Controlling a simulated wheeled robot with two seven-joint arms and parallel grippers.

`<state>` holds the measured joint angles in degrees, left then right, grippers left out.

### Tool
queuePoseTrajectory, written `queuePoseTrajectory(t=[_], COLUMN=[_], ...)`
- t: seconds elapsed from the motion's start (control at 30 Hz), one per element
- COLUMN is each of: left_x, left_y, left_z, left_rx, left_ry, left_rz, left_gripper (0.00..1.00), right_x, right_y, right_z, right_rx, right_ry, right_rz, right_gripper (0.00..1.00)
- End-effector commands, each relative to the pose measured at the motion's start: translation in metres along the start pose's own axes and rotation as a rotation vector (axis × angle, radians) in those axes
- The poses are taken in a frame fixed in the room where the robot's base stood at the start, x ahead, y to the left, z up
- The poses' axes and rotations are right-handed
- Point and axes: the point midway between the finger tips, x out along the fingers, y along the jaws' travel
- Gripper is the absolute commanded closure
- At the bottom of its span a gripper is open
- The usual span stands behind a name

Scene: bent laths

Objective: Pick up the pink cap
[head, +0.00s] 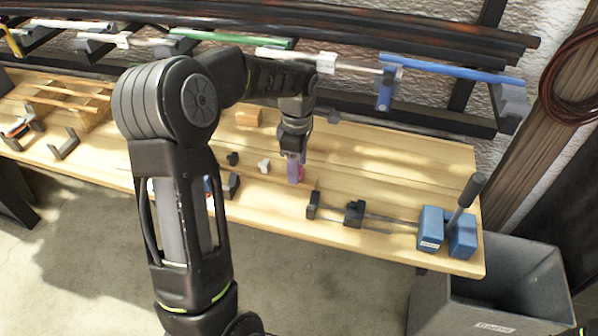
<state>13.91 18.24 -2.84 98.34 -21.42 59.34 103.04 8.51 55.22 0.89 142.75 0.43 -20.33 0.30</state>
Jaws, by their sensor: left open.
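A pink-purple piece (296,171), which looks like the pink cap, stands on the wooden bench directly under my left gripper. My left gripper (295,152) points down from above and is open. Its fingertips are small and dark here, and they seem to be at or around the top of the piece. I cannot tell whether they touch it. My right gripper is not in view.
The wooden bench (380,160) holds a small white piece (264,166), dark blocks, and a clamp-like tool with blue blocks (431,228) at right. Coloured bars on a rack (450,68) run behind. A grey bin (500,285) stands at front right.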

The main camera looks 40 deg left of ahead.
Motion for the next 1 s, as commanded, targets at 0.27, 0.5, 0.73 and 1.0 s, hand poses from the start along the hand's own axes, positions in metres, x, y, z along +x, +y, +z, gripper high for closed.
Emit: queuePoseTrajectory(t=[0.27,0.5,0.73,1.0], left_x=[-0.0004,-0.0005,-0.0005,-0.0005], left_y=[0.0001,0.0001,0.0001,0.0001], left_z=[-0.0001,-0.0001,-0.0001,-0.0001], left_rx=[0.0,0.0,0.0,0.0], left_ry=[0.0,0.0,0.0,0.0], left_rz=[0.0,0.0,0.0,0.0], left_gripper=[0.47,0.64,0.82,1.0], right_x=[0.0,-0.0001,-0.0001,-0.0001], right_y=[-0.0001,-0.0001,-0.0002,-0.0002], right_z=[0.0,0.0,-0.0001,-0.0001], right_rx=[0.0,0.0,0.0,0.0], right_ry=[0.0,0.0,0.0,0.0], right_rz=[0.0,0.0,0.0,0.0], right_gripper=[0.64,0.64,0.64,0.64])
